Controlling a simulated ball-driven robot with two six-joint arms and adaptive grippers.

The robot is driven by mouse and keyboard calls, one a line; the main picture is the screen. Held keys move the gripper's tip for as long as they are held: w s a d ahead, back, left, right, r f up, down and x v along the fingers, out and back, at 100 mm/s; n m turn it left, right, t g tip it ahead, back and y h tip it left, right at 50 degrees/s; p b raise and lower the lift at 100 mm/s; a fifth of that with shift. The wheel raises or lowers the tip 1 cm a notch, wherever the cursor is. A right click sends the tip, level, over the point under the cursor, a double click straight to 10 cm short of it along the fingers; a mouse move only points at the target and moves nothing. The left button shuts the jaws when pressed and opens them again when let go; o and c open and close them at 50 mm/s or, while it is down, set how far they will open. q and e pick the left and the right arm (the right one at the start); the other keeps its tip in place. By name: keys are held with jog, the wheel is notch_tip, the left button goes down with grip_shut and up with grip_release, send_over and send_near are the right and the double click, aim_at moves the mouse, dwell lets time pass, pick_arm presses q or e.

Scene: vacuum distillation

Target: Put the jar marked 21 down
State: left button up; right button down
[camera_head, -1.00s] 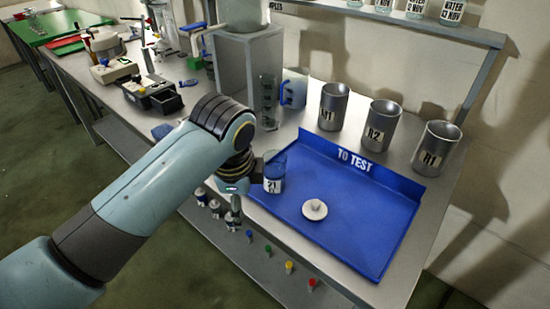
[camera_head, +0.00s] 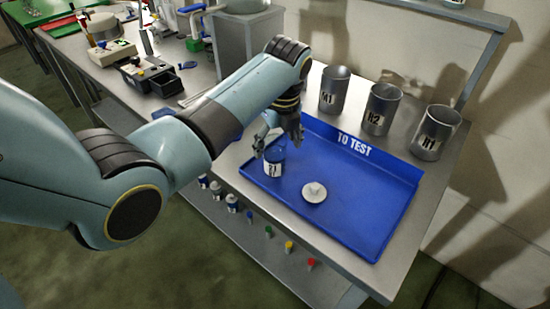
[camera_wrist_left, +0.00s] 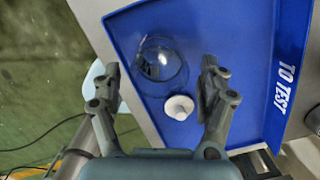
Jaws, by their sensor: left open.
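The jar marked 21 (camera_head: 274,163) stands upright on the left part of the blue tray marked TO TEST (camera_head: 365,225), with its label facing me. A round white lid with a knob (camera_head: 314,192) lies on the tray to the jar's right. My left gripper (camera_head: 272,143) is open just above and behind the jar, apart from it as far as I can tell. In the left wrist view the clear round jar (camera_wrist_left: 162,64) shows beyond the spread fingers of my left gripper (camera_wrist_left: 168,92), with the lid (camera_wrist_left: 179,107) close to it. My right gripper is not in view.
Metal beakers marked N1 (camera_head: 334,90), R2 (camera_head: 381,108) and R1 (camera_head: 436,133) stand behind the tray. Instruments (camera_head: 150,75) fill the bench at the left. Small bottles and coloured caps sit on the shelf below. The tray's right part is clear.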

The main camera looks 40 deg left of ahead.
aim_at(274, 156)
pick_arm(q)
jog(key=f, duration=0.3)
jog(key=a+f, duration=0.1)
jog(key=f, duration=0.1)
jog(key=shift+w+a+f, duration=0.1)
jog(key=shift+w+f, duration=0.1)
jog(key=shift+w, duration=0.05)
jog(key=shift+r, duration=0.1)
jog(key=c, duration=1.4)
